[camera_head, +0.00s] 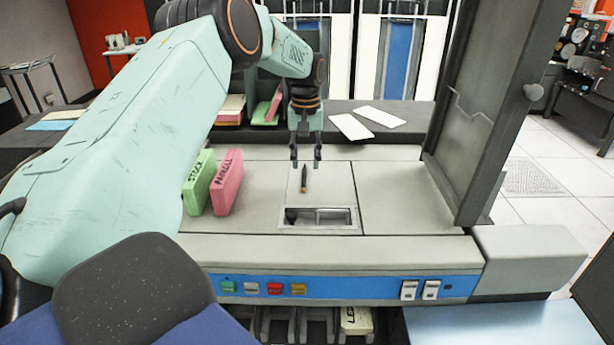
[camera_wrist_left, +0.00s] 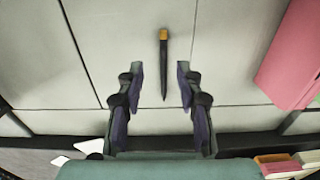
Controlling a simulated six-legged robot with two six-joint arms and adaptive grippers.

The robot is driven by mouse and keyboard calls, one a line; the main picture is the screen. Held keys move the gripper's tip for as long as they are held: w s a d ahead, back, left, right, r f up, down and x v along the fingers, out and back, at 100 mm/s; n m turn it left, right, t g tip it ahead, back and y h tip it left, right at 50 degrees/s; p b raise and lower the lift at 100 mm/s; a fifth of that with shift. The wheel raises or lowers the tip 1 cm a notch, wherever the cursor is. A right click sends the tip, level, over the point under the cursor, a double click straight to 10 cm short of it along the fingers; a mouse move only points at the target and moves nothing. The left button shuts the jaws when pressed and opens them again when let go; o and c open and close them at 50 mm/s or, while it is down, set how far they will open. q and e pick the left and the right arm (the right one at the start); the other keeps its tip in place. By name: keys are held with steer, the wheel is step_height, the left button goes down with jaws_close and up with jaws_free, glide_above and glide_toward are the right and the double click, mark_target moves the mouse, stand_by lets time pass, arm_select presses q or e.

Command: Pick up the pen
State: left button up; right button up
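The pen (camera_head: 304,180) is dark with an orange end and lies on the light grey machine top. It also shows in the left wrist view (camera_wrist_left: 163,60), where its dark tapered end points toward my gripper. My left gripper (camera_head: 306,164) is open and points down at the pen. In the left wrist view the fingers (camera_wrist_left: 160,78) stand apart on either side of the pen's dark part, without visible contact. My right gripper is in neither view.
A green card block (camera_head: 198,182) and a pink card block (camera_head: 228,184) stand left of the pen. A recessed metal slot (camera_head: 320,218) lies in front of it. White cards (camera_head: 352,126) lie behind. A tall dark panel (camera_head: 492,110) rises at the right.

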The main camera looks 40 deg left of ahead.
mark_target(304, 185)
arm_select(q)
steer(key=f, duration=0.3)
steer(key=a+f, duration=0.1)
steer(key=f, duration=0.1)
steer(key=shift+s+f, duration=0.3)
steer(key=shift+s, duration=0.1)
steer(key=shift+w+f, duration=0.1)
steer(key=shift+f, duration=0.2)
steer(key=shift+d, duration=0.35)
steer(key=shift+d+r, duration=0.4)
steer(key=shift+a+f, duration=0.35)
steer(key=shift+a, duration=0.3)
steer(key=c, duration=0.4)
steer(key=shift+c, duration=1)
steer(key=shift+d, duration=0.25)
steer(key=shift+c, duration=0.7)
steer(key=shift+d+r, duration=0.25)
jaws_close()
steer(key=shift+a, duration=0.1)
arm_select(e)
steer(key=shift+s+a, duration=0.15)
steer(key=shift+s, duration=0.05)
